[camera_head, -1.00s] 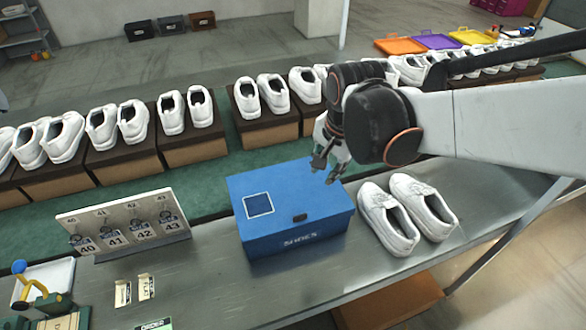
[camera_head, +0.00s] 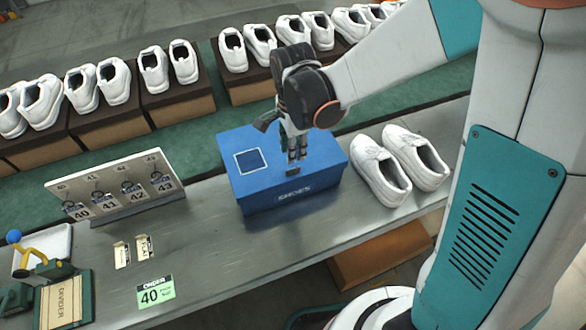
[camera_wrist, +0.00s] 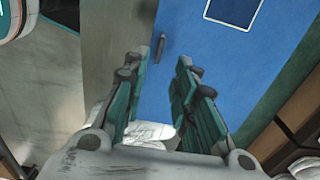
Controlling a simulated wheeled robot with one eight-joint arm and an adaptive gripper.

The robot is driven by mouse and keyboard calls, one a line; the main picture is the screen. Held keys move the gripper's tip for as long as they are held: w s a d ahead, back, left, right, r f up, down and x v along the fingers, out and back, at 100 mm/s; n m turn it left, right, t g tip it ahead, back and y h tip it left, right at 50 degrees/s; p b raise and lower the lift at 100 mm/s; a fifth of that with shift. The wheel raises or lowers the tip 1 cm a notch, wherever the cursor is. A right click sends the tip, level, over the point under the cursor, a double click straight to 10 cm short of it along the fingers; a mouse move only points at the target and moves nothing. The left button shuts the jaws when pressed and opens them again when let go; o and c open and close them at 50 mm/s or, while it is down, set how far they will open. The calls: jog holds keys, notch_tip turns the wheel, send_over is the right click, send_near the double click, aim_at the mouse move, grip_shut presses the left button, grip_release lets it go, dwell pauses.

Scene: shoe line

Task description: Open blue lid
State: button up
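The blue lid (camera_head: 265,178) is closed on the blue shoe box on the metal table. It has a white-outlined square, and a dark slot (camera_wrist: 160,47) near its front edge. My gripper (camera_head: 297,160) points down over the front right part of the lid, close to the slot. In the wrist view my gripper (camera_wrist: 166,60) is open, with its two fingertips apart on either side of the slot's line and nothing held. Whether the fingertips touch the lid cannot be told. In the head view the gripper hides part of the lid.
A pair of white shoes (camera_head: 401,162) stands right of the box. A number rack (camera_head: 120,190), small cards (camera_head: 133,250) and a green order card (camera_head: 155,291) lie to the left. White shoes on brown boxes line the conveyor behind.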

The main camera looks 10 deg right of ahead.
aim_at(293, 169)
notch_tip(293, 169, down, 9)
jog(key=b, duration=0.5)
jog(key=shift+r, duration=0.2)
grip_shut()
